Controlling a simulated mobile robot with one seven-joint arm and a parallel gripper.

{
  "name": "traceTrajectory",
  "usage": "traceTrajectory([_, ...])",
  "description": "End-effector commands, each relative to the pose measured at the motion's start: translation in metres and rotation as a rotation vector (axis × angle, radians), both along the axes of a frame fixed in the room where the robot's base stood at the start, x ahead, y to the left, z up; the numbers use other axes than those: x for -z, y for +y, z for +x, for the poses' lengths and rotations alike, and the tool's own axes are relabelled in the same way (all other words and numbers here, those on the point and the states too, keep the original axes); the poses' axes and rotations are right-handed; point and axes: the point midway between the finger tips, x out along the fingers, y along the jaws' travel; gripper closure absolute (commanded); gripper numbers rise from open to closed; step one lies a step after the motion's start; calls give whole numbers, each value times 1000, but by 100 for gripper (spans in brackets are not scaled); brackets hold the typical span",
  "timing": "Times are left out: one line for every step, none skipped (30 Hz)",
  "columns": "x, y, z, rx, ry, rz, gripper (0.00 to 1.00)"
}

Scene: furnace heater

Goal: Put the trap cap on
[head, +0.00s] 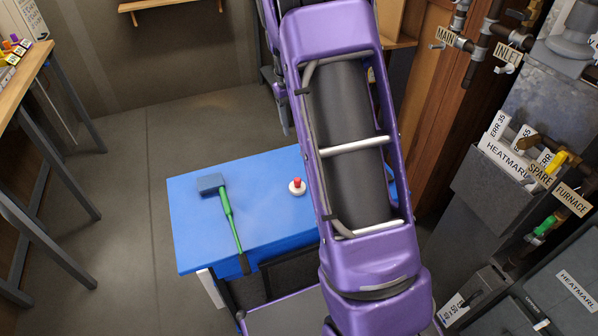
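A small round white piece with a red top (297,187) sits on the blue table top (265,225), just left of my purple arm. It may be the trap cap, but I cannot tell for sure. No trap is clearly recognisable; pipes and fittings (472,45) show at the upper right. My gripper is not in view. My large purple arm fills the middle of the head view and hides the right part of the blue table.
A green-handled tool with a dark head (226,205) lies on the blue table. A grey furnace unit with labels and a manual bin (505,165) stands at right. A wooden workbench (22,75) is at left. The floor (125,180) between is clear.

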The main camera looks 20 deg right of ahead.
Motion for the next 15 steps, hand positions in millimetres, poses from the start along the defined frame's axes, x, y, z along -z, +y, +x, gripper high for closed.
traceTrajectory([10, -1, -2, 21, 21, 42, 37])
traceTrajectory([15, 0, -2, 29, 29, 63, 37])
traceTrajectory([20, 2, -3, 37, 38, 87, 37])
traceTrajectory([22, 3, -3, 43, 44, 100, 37])
traceTrajectory([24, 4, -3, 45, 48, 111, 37])
traceTrajectory([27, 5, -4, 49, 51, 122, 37])
traceTrajectory([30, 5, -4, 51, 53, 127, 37])
traceTrajectory([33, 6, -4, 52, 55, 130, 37])
traceTrajectory([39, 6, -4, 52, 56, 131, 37])
traceTrajectory([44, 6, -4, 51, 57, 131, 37])
traceTrajectory([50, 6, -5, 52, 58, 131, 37])
traceTrajectory([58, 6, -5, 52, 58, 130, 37])
traceTrajectory([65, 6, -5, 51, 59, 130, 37])
traceTrajectory([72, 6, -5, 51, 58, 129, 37])
traceTrajectory([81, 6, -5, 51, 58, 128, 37])
